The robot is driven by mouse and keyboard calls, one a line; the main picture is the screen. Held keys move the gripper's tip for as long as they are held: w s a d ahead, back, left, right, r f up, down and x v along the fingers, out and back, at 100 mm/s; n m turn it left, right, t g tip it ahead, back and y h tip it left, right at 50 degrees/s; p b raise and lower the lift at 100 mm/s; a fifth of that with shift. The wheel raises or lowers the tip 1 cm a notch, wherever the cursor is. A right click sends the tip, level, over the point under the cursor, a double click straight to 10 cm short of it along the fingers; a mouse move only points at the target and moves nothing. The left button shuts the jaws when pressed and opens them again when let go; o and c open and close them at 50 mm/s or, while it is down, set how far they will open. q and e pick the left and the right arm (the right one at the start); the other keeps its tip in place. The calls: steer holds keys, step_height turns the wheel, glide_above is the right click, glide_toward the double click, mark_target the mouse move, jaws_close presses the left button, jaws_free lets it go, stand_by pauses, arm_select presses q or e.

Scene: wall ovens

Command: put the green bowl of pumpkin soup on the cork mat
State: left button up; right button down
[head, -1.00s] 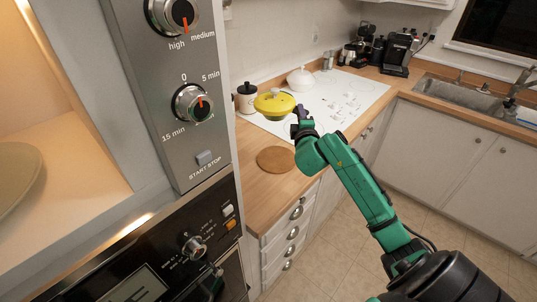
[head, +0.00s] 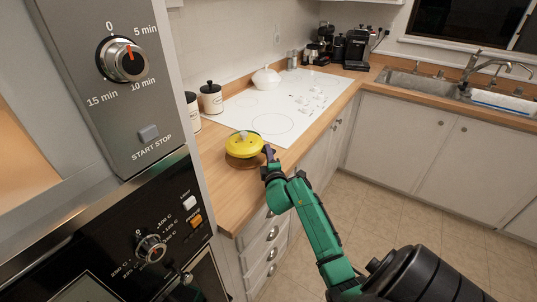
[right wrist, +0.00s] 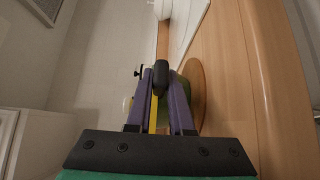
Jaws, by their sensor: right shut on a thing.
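A round yellow pot (head: 241,147) with a pale knob on top is over the cork mat (head: 232,163) in the head view. The mat's brown edge shows around its underside; I cannot tell whether they touch. My right gripper (head: 268,154) is at the pot's right side, shut on its dark handle. In the right wrist view the gripper (right wrist: 161,80) has its fingers around a black handle (right wrist: 161,74), with a strip of yellow between them. The mat (right wrist: 199,80) shows right of the fingers. No open bowl of soup shows. My left gripper is not in view.
Two white canisters with dark lids, one of them (head: 211,100) fully visible, stand behind the pot. A white cooktop (head: 290,105) with a white lidded dish (head: 266,79) lies beyond. The oven tower (head: 115,100) stands close on the left. Bare counter (head: 222,195) lies in front.

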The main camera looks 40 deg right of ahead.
steer(key=c, duration=0.8)
jaws_free()
steer(key=shift+s, duration=0.1)
steer(key=b+v, duration=0.2)
steer(key=v, duration=1)
